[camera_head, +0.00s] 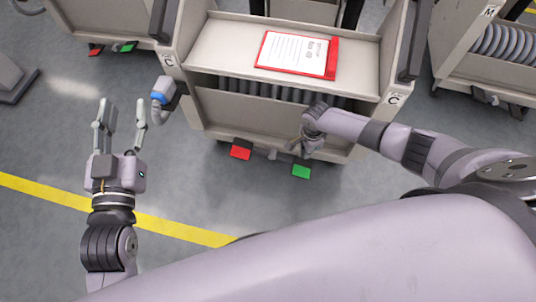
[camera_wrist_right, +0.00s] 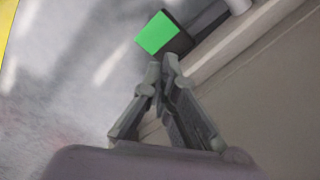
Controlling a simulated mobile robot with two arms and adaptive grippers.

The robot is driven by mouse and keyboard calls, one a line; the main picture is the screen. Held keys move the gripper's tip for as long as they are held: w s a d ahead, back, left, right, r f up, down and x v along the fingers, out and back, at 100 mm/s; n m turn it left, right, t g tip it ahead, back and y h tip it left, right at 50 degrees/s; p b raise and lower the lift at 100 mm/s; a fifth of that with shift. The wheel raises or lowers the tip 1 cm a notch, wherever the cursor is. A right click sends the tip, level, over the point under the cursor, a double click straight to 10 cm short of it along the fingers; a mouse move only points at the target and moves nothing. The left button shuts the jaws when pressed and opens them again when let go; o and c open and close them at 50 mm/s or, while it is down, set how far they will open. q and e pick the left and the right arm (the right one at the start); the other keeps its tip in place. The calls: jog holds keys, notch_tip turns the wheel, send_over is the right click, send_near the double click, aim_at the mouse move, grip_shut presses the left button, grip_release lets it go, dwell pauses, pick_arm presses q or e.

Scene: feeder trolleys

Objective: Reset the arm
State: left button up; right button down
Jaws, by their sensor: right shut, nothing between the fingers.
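My left gripper (camera_head: 121,124) is at the left of the head view, its two fingers spread wide and empty above the grey floor. My right arm reaches in from the right to the front of the middle trolley (camera_head: 210,50). My right gripper (camera_head: 300,146) is low at that trolley's front, above and near a green pedal (camera_head: 302,171). In the right wrist view the fingertips of my right gripper (camera_wrist_right: 163,64) are together with nothing between them. The green pedal (camera_wrist_right: 160,33) shows just beyond the fingertips; I cannot tell whether they touch it.
A red pedal (camera_head: 241,152) is left of the green one. A red clipboard with paper (camera_head: 296,54) lies on the trolley's top. A blue and grey part (camera_head: 162,92) sticks out at the trolley's left corner, near my left gripper. Another trolley with reels (camera_head: 500,44) stands right.

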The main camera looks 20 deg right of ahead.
pick_arm(q)
jog(key=shift+a+f+g+y, duration=0.1)
jog(key=shift+f+g+y, duration=0.25)
jog(key=shift+f, duration=0.45)
